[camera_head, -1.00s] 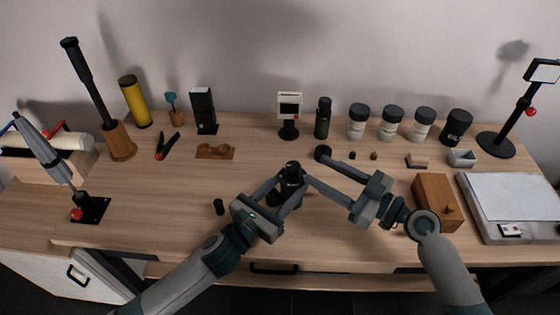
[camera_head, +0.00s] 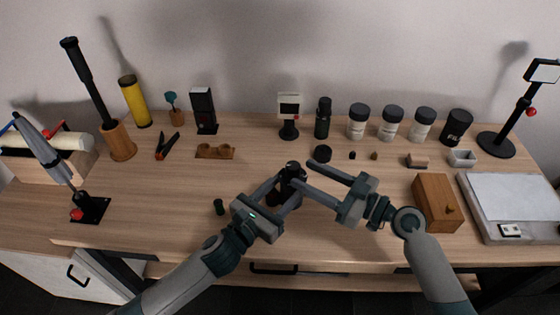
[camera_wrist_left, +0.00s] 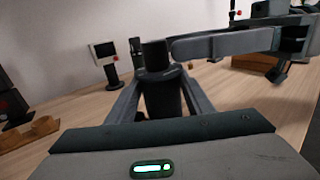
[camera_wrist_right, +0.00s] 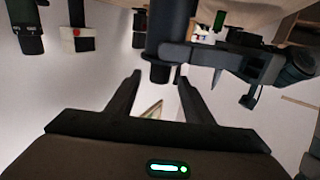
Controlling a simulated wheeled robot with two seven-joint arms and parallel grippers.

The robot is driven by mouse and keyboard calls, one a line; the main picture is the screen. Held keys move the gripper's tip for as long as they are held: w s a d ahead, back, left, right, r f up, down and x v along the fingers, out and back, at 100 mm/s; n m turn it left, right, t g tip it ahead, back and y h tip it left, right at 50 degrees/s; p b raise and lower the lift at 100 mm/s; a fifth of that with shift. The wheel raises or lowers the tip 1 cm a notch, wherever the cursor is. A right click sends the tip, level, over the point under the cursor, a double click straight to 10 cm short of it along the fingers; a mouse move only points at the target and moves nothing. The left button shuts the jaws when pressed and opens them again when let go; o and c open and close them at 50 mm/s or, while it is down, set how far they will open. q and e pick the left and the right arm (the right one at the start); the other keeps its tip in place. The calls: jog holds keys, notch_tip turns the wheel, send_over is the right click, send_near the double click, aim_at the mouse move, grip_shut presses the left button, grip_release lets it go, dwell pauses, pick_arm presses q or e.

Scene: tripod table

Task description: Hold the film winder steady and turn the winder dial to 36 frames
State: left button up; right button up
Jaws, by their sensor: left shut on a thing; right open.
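The film winder (camera_head: 287,190) is a dark upright cylinder with a narrower black dial (camera_head: 293,167) on top, standing near the table's front middle. My left gripper (camera_head: 284,182) is shut around its body; in the left wrist view the winder (camera_wrist_left: 162,95) is between the fingers, with the dial (camera_wrist_left: 154,55) above them. My right gripper (camera_head: 302,173) is open, its fingers reaching in from the right at about dial height. In the left wrist view one right finger (camera_wrist_left: 220,46) passes close beside the dial. I cannot tell whether it touches.
A small dark green cylinder (camera_head: 219,207) stands left of my left gripper. A round black lid (camera_head: 322,153) lies behind my right fingers. A wooden box (camera_head: 436,203) and a light panel (camera_head: 512,200) are at the right. Several jars stand along the back.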

jog(key=x, duration=0.9)
jog(key=shift+c, duration=0.6)
jog(key=c, duration=1)
